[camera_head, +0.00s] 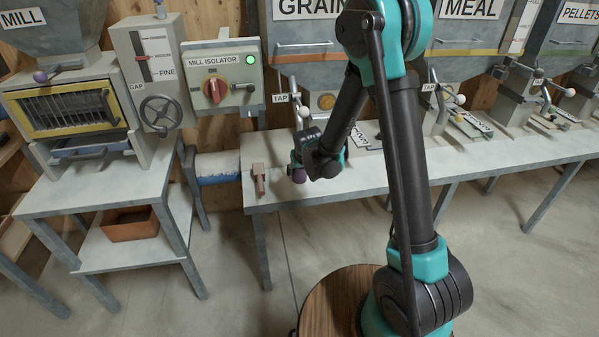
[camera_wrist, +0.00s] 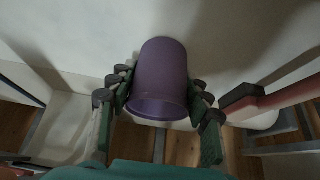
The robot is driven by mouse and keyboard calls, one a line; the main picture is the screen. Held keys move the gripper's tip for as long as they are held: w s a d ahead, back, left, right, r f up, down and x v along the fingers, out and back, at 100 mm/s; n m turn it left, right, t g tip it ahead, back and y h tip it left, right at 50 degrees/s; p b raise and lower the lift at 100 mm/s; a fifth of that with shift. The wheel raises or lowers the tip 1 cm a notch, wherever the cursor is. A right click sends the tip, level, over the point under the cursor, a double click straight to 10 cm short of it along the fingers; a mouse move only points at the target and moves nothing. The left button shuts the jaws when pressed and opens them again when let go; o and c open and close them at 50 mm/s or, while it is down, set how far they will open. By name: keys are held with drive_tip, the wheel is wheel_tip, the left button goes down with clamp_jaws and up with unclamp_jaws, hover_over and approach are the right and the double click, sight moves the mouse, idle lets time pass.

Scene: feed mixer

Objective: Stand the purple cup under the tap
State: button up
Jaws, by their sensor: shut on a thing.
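The purple cup (camera_wrist: 160,72) fills the middle of the wrist view, its open mouth towards the camera. My gripper (camera_wrist: 160,88) is shut on it, with a finger along each side. In the head view, a bit of the purple cup (camera_head: 299,176) shows below my gripper (camera_head: 298,163), by the bench's front edge. I cannot tell whether it touches the bench. A tap (camera_head: 301,111) with a white ball handle is behind, under the grain hopper. Other taps stand under the meal hopper (camera_head: 452,98) and pellets hopper (camera_head: 561,90). My arm hides part of the bench.
The long pale bench (camera_head: 480,160) has bare room along its front. A brown wooden thing (camera_head: 259,178) lies left of my gripper; a reddish bar (camera_wrist: 275,100) shows close right of the cup. Left stand the mill (camera_head: 70,108) and isolator box (camera_head: 222,82).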

drive_tip(key=o, duration=0.9)
drive_tip(key=shift+f, duration=0.1)
drive_tip(key=shift+o, duration=0.2)
drive_tip(key=v, duration=1.2)
drive_tip(key=s+d+f+m+g+h, duration=0.1)
drive_tip(key=s+d+f+m, duration=0.1)
drive_tip(key=s+d, duration=1.9)
drive_tip(key=d+m, duration=0.1)
drive_tip(key=d, duration=0.2)
drive_tip(key=shift+s+g+h, duration=0.3)
drive_tip(key=shift+h, duration=0.1)
drive_tip(key=shift+d, duration=0.1)
